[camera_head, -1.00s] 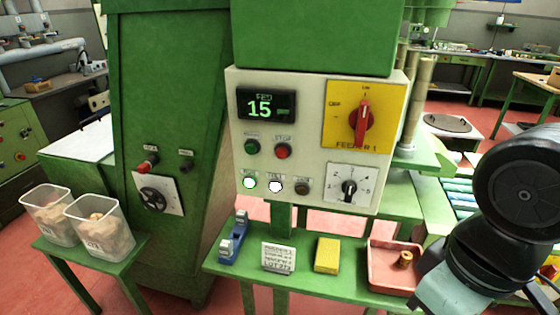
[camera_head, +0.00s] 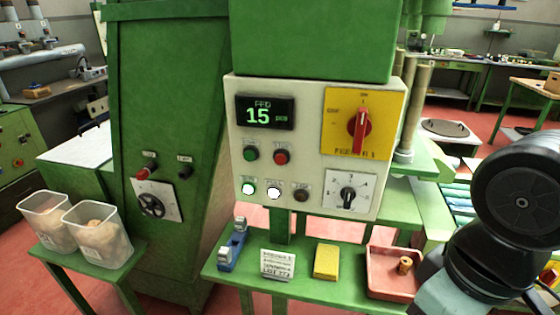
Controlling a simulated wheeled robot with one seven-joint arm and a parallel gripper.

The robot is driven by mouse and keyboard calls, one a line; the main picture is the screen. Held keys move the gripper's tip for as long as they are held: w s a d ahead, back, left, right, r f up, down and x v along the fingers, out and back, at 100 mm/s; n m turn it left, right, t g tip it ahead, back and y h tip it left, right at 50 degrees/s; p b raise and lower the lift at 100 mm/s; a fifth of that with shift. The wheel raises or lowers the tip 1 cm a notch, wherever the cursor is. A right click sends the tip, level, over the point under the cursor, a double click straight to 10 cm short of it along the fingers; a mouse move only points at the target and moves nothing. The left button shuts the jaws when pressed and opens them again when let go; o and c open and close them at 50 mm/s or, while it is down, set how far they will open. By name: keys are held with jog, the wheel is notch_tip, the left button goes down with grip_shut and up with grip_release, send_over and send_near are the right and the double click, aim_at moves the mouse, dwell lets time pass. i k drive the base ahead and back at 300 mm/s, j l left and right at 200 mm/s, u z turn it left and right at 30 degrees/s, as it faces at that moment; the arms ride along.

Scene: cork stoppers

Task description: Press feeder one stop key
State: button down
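The feeder one control panel (camera_head: 310,120) is a cream box on the green machine, in the middle of the view. Its red stop key (camera_head: 282,157) sits right of a green key (camera_head: 250,154), below a display (camera_head: 265,112) reading 15. A red rotary switch (camera_head: 360,127) on a yellow plate marked as a feeder is at the upper right. My arm is at the right edge, apart from the panel. My gripper's fingertips are not visible; the arm's black links hide or crop that end.
Below the panel a green shelf (camera_head: 312,290) holds a blue tape dispenser (camera_head: 232,248), a label card (camera_head: 277,265), a yellow block (camera_head: 326,261) and a red tray (camera_head: 388,285) with a small cork-coloured piece (camera_head: 405,265). Two clear bins (camera_head: 97,238) stand at left. The space before the keys is clear.

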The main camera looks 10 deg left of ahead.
aim_at(281, 159)
jog(key=z, duration=0.3)
jog(key=j+z, duration=0.4)
jog(key=k+j+z, duration=0.1)
jog(key=z, duration=0.3)
jog(key=k+j+z, duration=0.1)
jog(key=j+z, duration=0.15)
jog(key=z, duration=0.15)
jog(key=k+j+z, duration=0.3)
jog(key=k+j, duration=0.6)
jog(key=j, duration=0.15)
